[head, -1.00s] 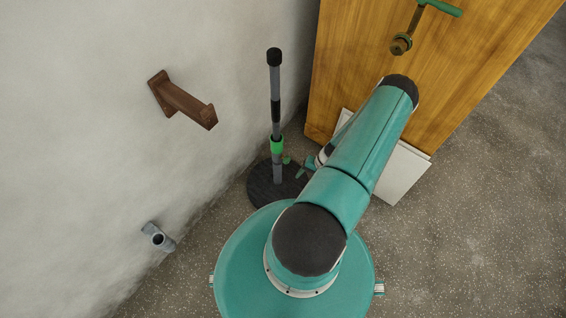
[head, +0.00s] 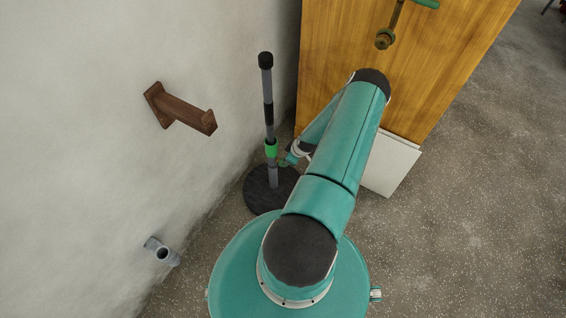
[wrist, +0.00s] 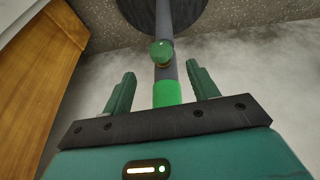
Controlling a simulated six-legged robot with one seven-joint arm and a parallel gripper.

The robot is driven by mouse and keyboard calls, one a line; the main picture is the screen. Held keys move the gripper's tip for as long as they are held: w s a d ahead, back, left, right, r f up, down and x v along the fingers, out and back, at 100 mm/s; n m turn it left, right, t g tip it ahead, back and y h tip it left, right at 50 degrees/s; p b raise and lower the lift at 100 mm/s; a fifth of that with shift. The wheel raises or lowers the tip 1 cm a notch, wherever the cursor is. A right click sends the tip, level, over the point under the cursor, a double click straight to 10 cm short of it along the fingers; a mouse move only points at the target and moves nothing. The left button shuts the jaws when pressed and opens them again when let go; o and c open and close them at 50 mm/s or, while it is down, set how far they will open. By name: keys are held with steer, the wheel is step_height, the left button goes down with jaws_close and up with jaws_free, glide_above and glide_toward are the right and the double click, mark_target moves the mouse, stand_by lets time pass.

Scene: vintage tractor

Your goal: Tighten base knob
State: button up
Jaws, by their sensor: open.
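A dark upright pole (head: 268,110) with a green collar (head: 271,149) stands on a round black base (head: 262,198) near the wall. In the wrist view the pole runs between my fingers, with the collar (wrist: 167,93) nearer me and the black base (wrist: 140,12) beyond. A round green knob (wrist: 161,52) sticks out from the pole between the collar and the base. My gripper (wrist: 161,68) is open, one finger to each side of the pole, with the knob just past the fingertips. In the head view my gripper (head: 286,161) is small beside the pole, partly hidden by my arm.
A wooden cabinet (head: 345,45) stands behind the pole, with a green-handled crank (head: 385,38) on it. A white panel (head: 392,165) leans at its foot. A brown bracket (head: 180,110) and a grey pipe fitting (head: 162,252) stick out from the wall. Floor at right is clear.

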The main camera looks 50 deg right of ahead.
mark_target(281, 162)
steer(key=x, duration=0.8)
steer(key=shift+w+f, duration=0.15)
steer(key=shift+f, duration=0.05)
steer(key=c, duration=1)
